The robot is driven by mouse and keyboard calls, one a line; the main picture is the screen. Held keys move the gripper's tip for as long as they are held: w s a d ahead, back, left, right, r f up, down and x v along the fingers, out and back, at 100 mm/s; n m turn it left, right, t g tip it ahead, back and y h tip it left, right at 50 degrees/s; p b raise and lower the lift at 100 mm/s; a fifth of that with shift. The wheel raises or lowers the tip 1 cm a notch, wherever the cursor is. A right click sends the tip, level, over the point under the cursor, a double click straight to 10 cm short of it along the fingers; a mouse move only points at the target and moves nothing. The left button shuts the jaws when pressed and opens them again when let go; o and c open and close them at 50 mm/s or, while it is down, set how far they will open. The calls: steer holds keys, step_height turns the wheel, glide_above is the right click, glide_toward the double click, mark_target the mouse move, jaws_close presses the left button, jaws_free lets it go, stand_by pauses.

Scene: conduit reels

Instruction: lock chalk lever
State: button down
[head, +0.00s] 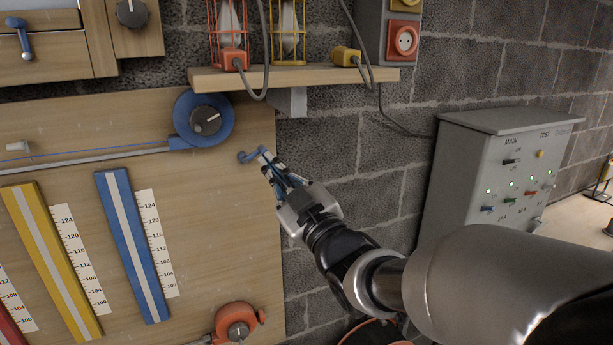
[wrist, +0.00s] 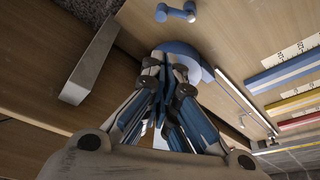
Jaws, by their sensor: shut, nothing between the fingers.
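A small blue lever (head: 248,157) with rounded ends is on the wooden board, below and right of the blue reel (head: 226,122) with its dark knob. It also shows in the wrist view (wrist: 176,12) at the top, beyond the fingertips. My gripper (head: 266,158) is shut and empty. Its tips are close to the lever's right end in the head view; I cannot tell whether they touch. In the wrist view my gripper (wrist: 162,62) covers part of the blue reel (wrist: 187,54). Another blue lever (head: 21,38) hangs at the upper left.
A wooden shelf (head: 300,77) with caged lamps juts out above my gripper, on a grey bracket (head: 292,101). An orange reel (head: 235,321) is lower on the board. A grey switch box (head: 455,185) stands at the right. Coloured strips with scales fill the board's left.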

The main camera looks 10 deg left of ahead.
steer(key=s+d+f+m+g+h, duration=0.1)
steer(key=s+d+f+m+h, duration=0.2)
steer(key=d, duration=0.4)
steer(key=s+d+f+m+g+h, duration=0.1)
steer(key=d+f+m+h, duration=0.2)
steer(key=d+h, duration=0.25)
steer(key=s+d+f+m+g+h, duration=0.1)
steer(key=s+d+f+m+h, duration=0.15)
steer(key=d, duration=0.45)
steer(key=s+d+f+m+g+h, duration=0.1)
steer(key=s+d+f+m+g, duration=0.1)
steer(key=s, duration=0.6)
steer(key=s+d+f+m+g+h, duration=0.1)
steer(key=s+d+f+m+g, duration=0.1)
steer(key=s+f, duration=0.4)
steer(key=s+d+f+m+g+h, duration=0.1)
steer(key=s+d+f+g, duration=0.3)
steer(key=s, duration=0.5)
steer(key=shift+s+f+m+g, duration=0.3)
steer(key=shift+s+f+m, duration=0.1)
steer(key=shift+m, duration=0.15)
